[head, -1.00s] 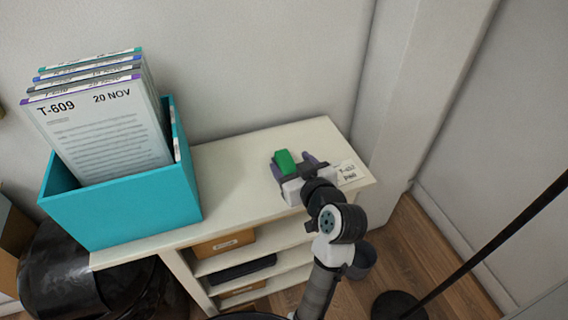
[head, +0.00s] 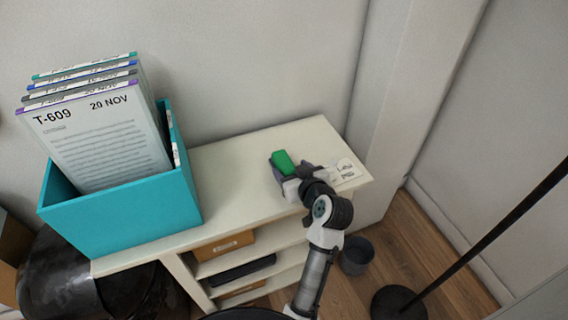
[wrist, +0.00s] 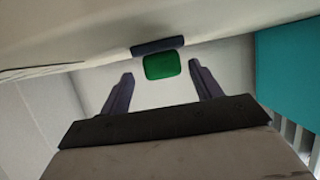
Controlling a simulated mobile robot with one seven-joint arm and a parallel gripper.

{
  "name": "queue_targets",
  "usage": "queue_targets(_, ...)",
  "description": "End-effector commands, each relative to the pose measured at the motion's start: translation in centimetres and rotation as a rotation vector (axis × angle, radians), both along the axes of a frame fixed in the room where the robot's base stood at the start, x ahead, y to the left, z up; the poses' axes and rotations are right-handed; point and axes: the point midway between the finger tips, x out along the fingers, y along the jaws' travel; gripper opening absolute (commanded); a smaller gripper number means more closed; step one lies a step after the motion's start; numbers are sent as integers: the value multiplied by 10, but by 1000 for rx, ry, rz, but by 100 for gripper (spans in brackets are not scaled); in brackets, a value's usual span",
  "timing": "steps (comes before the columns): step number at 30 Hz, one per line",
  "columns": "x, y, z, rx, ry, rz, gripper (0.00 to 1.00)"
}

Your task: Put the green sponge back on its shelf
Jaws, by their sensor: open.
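The green sponge (head: 282,162) is a small block near the right end of the cream shelf unit's top (head: 240,170). In the wrist view the sponge (wrist: 160,66) shows ahead, between my two dark, spread fingers. A dark grey-purple strip (wrist: 157,46) lies along one side of it; I cannot tell whether it is part of the sponge. My gripper (wrist: 160,69) is open, with gaps on both sides of the sponge. In the head view my gripper (head: 287,170) is at the sponge, its fingers mostly hidden. Whether the sponge touches the top is unclear.
A teal box (head: 120,210) with several upright files (head: 95,140) fills the left of the top. Small white cards (head: 347,170) lie right of my gripper. Below are open shelves with a brown box (head: 223,246) and a dark item (head: 243,270). A bin (head: 357,255) stands on the floor.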

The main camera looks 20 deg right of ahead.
Motion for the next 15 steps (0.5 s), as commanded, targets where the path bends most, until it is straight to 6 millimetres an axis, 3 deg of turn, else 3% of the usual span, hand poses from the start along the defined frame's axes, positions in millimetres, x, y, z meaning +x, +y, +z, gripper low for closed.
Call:
queue_targets(6, 31, 7, -8, 1, 1, 2, 64)
queue_targets(15, 39, 7, -13, 0, 0, 0, 64)
